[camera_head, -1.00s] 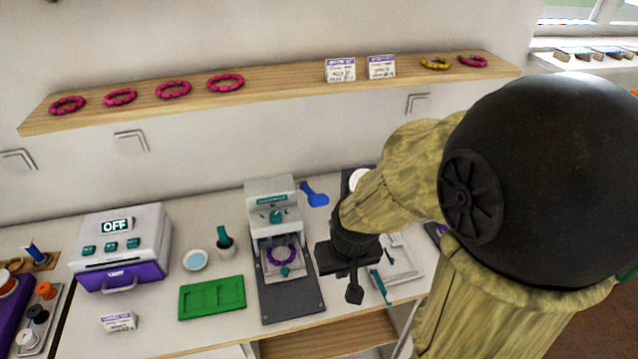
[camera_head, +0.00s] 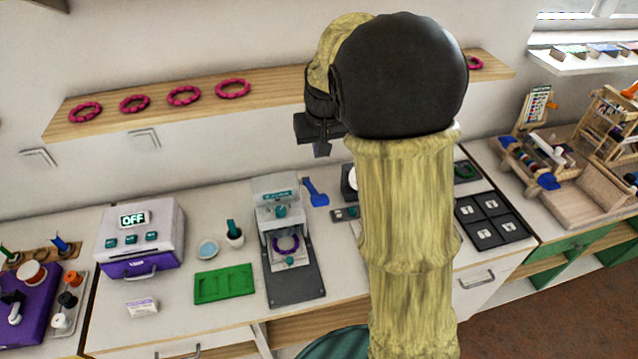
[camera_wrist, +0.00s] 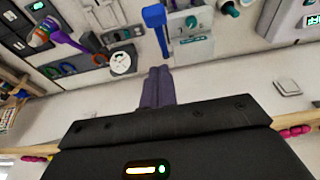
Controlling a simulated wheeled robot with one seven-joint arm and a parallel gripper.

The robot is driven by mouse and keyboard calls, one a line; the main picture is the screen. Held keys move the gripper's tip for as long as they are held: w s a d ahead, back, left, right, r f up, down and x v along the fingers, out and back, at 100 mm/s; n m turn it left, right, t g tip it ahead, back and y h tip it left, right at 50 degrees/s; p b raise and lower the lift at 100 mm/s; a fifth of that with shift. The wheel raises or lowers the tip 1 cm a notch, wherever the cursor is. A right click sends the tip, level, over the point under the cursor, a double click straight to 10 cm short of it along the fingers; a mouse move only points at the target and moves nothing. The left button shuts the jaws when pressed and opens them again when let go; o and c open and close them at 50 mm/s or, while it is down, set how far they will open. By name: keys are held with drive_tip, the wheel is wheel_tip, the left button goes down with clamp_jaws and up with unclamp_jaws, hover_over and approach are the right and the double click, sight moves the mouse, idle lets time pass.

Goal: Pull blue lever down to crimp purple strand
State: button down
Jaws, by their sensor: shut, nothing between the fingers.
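The blue lever (camera_head: 317,196) sticks up at the right side of the grey and white press (camera_head: 293,284). It also shows in the wrist view (camera_wrist: 155,18), beyond my fingertips. The purple strand (camera_head: 286,249) lies as a ring inside the press, under its head. My gripper (camera_head: 321,150) is up near shelf height, above and apart from the lever. In the wrist view its two dark fingers (camera_wrist: 157,88) are together with nothing between them. The strand is not clear in the wrist view.
A wooden shelf (camera_head: 290,86) with pink bead rings runs along the wall close to my gripper. Left of the press are a green tray (camera_head: 224,284) and a purple and white machine (camera_head: 140,240) reading OFF. My arm hides part of the counter right of the press.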

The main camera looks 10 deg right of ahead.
drive_tip(key=p, duration=0.3)
hover_over(318, 194)
drive_tip(key=x, duration=0.3)
drive_tip(key=s+x, duration=0.1)
drive_tip(key=x, duration=0.2)
drive_tip(key=s+x, duration=0.1)
drive_tip(key=x, duration=0.2)
drive_tip(key=shift+w+f, duration=0.15)
drive_tip(key=shift+f, duration=0.5)
drive_tip(key=shift+s+f+p, duration=0.2)
drive_tip(key=shift+s+f, duration=0.15)
drive_tip(key=shift+f, duration=0.2)
drive_tip(key=shift+s+f+p, duration=0.2)
drive_tip(key=shift+s+f, duration=0.1)
drive_tip(key=shift+f, duration=0.2)
drive_tip(key=shift+s+f, duration=0.3)
drive_tip(key=shift+f, duration=0.25)
